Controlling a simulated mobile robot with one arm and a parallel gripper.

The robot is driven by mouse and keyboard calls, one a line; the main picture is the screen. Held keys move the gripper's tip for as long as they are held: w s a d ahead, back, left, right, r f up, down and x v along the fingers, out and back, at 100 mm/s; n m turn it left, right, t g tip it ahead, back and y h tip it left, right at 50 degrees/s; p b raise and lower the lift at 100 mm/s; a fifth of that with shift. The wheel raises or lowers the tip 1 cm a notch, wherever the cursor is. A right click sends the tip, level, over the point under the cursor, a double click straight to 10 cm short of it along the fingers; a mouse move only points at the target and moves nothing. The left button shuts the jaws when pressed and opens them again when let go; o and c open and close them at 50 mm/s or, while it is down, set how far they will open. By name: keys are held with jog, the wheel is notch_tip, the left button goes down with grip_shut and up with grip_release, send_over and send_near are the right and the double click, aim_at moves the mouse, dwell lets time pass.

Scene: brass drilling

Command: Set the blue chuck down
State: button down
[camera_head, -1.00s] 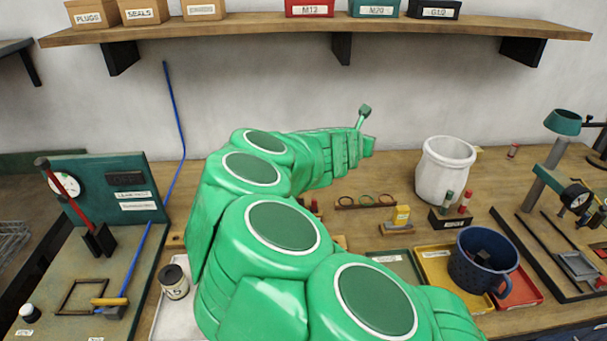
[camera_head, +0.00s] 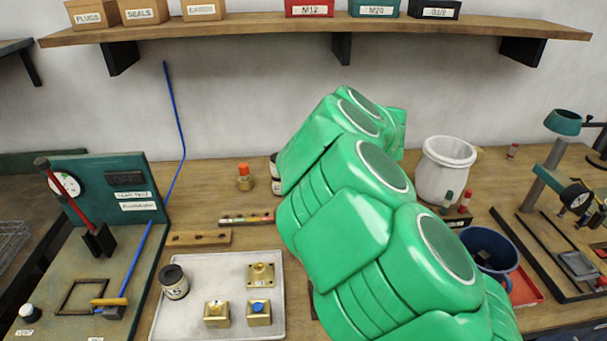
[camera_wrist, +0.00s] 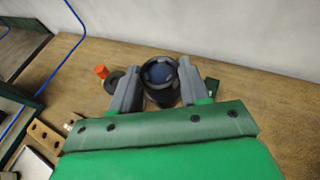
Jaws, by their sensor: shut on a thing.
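In the wrist view my gripper (camera_wrist: 158,85) has its two grey fingers on either side of a dark, round, cup-like body with a blue face, the blue chuck (camera_wrist: 159,72). It is held between the fingers, over or on the wooden bench; I cannot tell whether its base touches the wood. In the head view my green arm hides the gripper and the chuck.
A pale tray (camera_head: 235,275) holds brass blocks. A white pot (camera_head: 444,170) and blue mug (camera_head: 490,250) stand right.

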jog(key=shift+s+a+f+n+g+y, duration=1.35)
jog(key=shift+f+n+y, duration=0.35)
jog(key=shift+f, duration=0.85)
jog(key=shift+w+a+f, duration=0.1)
jog(key=shift+w+f, duration=1.55)
jog(key=shift+w, duration=0.65)
jog(key=shift+w+a+f, duration=0.15)
jog(key=shift+w+f, duration=1.5)
jog(key=shift+w, duration=0.6)
jog(key=shift+w+a+f, duration=0.1)
jog(key=shift+w+f, duration=1.55)
jog(key=shift+w, duration=0.65)
jog(key=shift+w+f, duration=0.1)
jog(key=shift+f, duration=1.5)
jog(key=shift+f, duration=0.1)
jog(key=c, duration=0.5)
grip_release()
jog(key=shift+c, duration=0.2)
